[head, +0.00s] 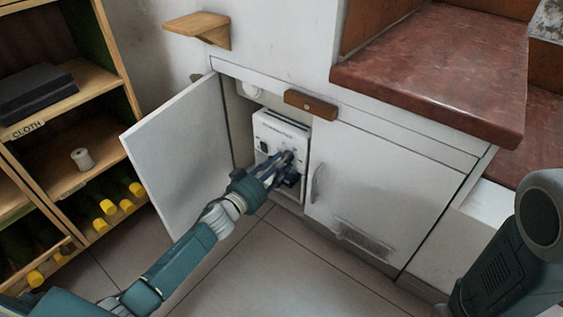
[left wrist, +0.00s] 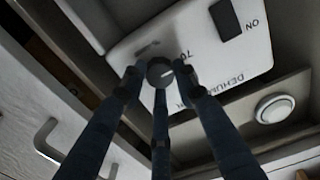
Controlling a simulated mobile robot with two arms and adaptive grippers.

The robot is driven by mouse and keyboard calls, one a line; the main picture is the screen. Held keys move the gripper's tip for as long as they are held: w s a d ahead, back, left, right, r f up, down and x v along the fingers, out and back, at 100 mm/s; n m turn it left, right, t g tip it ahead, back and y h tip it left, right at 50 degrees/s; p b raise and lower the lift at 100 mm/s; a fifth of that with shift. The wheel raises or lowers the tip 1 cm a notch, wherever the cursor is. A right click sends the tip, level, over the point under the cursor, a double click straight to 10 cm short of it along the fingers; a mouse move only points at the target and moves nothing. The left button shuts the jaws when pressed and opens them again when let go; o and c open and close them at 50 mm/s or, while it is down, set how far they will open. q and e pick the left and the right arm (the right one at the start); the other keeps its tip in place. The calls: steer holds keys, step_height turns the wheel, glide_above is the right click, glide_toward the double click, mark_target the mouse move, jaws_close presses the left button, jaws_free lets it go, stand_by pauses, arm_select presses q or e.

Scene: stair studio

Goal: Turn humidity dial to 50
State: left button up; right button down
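The white dehumidifier (head: 278,128) stands inside the open cabinet, with a dark on/off switch (left wrist: 228,18) on its front. In the left wrist view its round dark dial (left wrist: 159,71) shows with a pale pointer mark toward the right, near a printed "70" partly hidden by a finger. My left gripper (head: 285,163) reaches to the panel; in the left wrist view its three fingers (left wrist: 159,78) surround the dial closely. I cannot tell whether they touch it. In the head view the gripper hides the dial. My right gripper is out of view.
The left cabinet door (head: 180,160) stands open beside my left arm. The right door (head: 375,195) is shut. A brown block (head: 311,104) sits above the opening. A wooden shelf unit (head: 110,110) stands at left. The floor in front is clear.

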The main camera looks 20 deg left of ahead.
arm_select(q)
steer(key=shift+r, duration=0.1)
steer(key=shift+c, duration=0.5)
steer(key=shift+w+r+m, duration=0.1)
steer(key=shift+m, duration=0.2)
steer(key=shift+s+d+f+m, duration=0.1)
steer(key=shift+f+m, duration=0.05)
steer(key=shift+m, duration=3.75)
steer(key=shift+s+d+f+m, duration=0.1)
steer(key=shift+d+m, duration=0.05)
steer(key=shift+m, duration=3.75)
steer(key=shift+d+f+m, duration=0.1)
steer(key=shift+f+m, duration=0.05)
steer(key=shift+m, duration=3.75)
